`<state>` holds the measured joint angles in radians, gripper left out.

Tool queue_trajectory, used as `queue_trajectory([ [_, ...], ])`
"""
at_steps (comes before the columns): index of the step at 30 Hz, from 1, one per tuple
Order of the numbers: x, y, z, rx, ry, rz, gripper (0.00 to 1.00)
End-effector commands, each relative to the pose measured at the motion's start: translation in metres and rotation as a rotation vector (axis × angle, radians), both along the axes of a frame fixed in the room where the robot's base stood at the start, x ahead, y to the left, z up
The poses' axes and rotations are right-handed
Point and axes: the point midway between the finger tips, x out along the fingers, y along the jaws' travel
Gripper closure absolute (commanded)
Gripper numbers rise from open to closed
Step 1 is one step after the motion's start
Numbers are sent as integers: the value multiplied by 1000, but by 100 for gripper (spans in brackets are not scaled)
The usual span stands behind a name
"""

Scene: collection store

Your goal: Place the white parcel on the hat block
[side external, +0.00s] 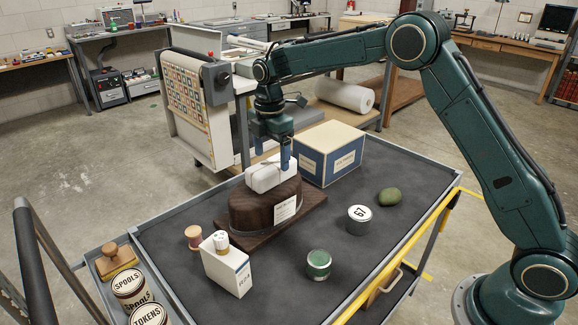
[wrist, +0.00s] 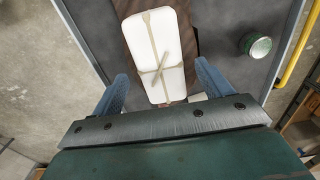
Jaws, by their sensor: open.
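The white parcel (side external: 268,177), tied with pale string, rests on top of the dark brown hat block (side external: 252,205). The block stands on a flat wooden base and has a paper label on its front. In the wrist view the parcel (wrist: 154,55) lies lengthwise ahead of my gripper, with string crossing over it. My gripper (side external: 272,161) is right at the parcel in the side view, its fingers pointing down. In the wrist view the blue fingers (wrist: 160,88) are spread wide, one toward each side of the parcel's near end.
A blue and cream box (side external: 331,153) stands close behind the block. A grey tin (side external: 360,219), a green stone-like object (side external: 389,197), a green jar (side external: 318,264), a white carton (side external: 227,268) and a spool (side external: 194,237) stand on the dark cart top (side external: 290,293). The front right is mostly clear.

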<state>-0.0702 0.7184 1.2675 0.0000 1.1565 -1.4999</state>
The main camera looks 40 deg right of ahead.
Motion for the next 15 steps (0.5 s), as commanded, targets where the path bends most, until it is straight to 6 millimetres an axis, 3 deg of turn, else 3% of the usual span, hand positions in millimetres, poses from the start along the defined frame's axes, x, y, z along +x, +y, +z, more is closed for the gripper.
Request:
queue_trajectory([
  [9, 1, 0, 54, 0, -5, 0, 22],
  [15, 0, 0, 75, 0, -2, 0, 22],
])
